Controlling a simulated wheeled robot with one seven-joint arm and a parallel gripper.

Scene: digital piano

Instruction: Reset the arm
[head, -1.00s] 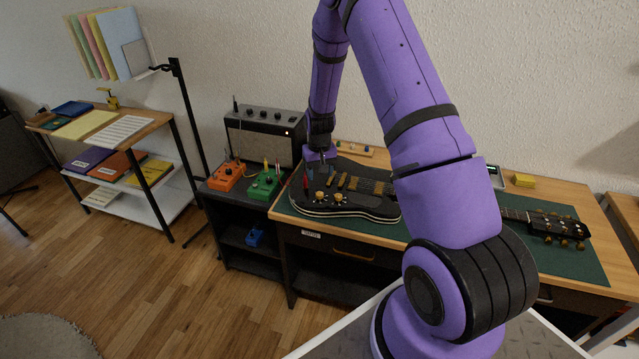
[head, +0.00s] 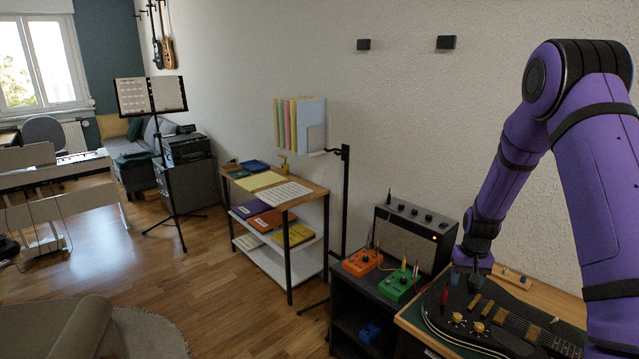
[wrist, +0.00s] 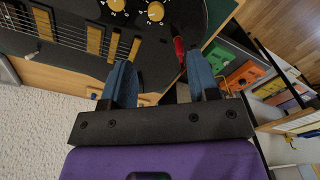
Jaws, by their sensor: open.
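My purple arm (head: 597,150) reaches down at the right of the head view. My gripper (head: 466,281) hangs over the near left end of a black electric guitar (head: 510,328). In the wrist view my gripper (wrist: 161,80) shows two blue fingers spread apart with nothing held between them. The guitar body (wrist: 110,50) lies beyond the fingertips, with its gold knobs and pickups. A slim red item (wrist: 179,48) lies just past the fingers; it also shows in the head view (head: 444,297). I cannot tell whether the fingers touch the guitar.
An orange pedal (head: 362,263) and a green pedal (head: 398,285) sit on a black shelf left of the guitar bench, before an amplifier (head: 410,240). A shelf with folders (head: 318,194) and a music stand (head: 158,110) stand farther left. The wooden floor (head: 215,290) is mostly clear.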

